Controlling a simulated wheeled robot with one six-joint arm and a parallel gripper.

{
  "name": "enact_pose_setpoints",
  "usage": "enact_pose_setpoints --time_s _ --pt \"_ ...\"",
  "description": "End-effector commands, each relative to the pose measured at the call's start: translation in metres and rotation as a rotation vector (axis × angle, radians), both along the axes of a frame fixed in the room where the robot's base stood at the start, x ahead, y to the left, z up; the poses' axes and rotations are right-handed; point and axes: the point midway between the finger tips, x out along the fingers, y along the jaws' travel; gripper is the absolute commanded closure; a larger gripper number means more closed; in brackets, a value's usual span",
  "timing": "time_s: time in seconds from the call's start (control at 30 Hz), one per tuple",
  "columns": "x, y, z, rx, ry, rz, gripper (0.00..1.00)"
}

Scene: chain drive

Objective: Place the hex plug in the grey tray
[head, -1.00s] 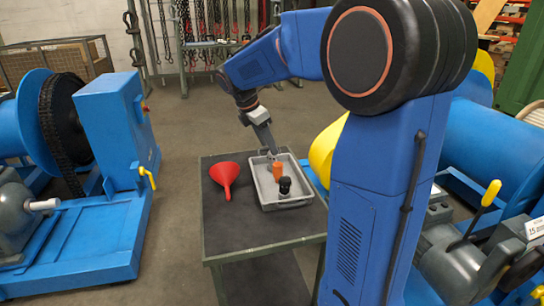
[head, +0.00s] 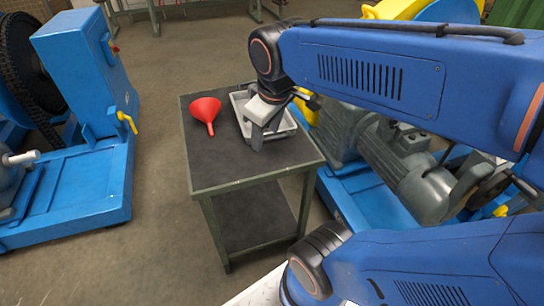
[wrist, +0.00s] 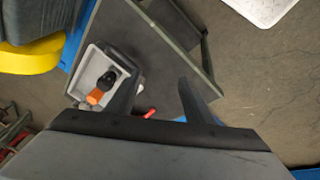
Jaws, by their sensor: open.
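The grey tray (head: 237,104) sits on the small dark table, partly hidden behind my gripper in the head view. It also shows in the wrist view (wrist: 83,70), left of my fingers. A black round-topped piece (wrist: 107,79) and an orange piece (wrist: 95,97) are inside the tray. I cannot tell whether either is the hex plug, and I see no other piece that is clearly it. My gripper (head: 258,140) points down over the front part of the tray in the head view. In the wrist view its two fingers (wrist: 159,77) are apart with nothing between them.
A red funnel (head: 207,108) lies left of the tray on the table (head: 235,170), whose front part is bare. A blue machine with a grey motor (head: 400,165) stands close to the right. Another blue machine (head: 80,70) stands left across open floor.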

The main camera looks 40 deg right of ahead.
Motion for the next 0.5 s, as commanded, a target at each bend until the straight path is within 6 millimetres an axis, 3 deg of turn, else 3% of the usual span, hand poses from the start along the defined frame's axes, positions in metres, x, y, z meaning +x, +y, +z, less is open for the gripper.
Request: enact_pose_setpoints --time_s 0.03,0.2,0.5 --pt "-0.013 0.004 -0.006 0.034 -0.022 -0.051 0.52" --pt "-0.041 0.015 -0.023 0.137 -0.077 -0.208 0.52" --pt "-0.055 0.021 -0.033 0.196 -0.102 -0.294 0.52"
